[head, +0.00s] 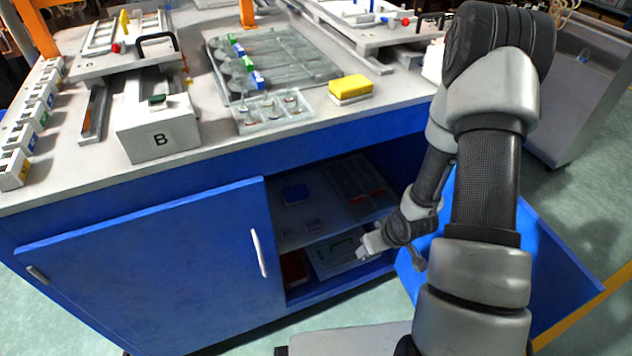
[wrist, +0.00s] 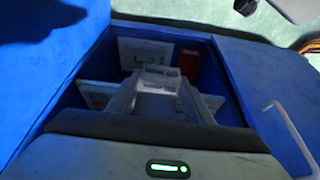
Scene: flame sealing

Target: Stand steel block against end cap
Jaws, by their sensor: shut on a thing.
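My gripper (head: 370,243) is inside the open lower cabinet, in front of a pale panel. In the wrist view my gripper (wrist: 158,82) is shut on a small pale grey block with dark print (wrist: 157,87). It seems to be the steel block, but the picture is too small to be sure. In the head view the held block cannot be told apart from the fingers. I cannot make out an end cap in either view.
The cabinet holds a white panel with a green patch (wrist: 145,50), a red object (wrist: 190,66) and a middle shelf (head: 300,235). The left door (head: 150,270) is closed; the right door (head: 540,265) stands open.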

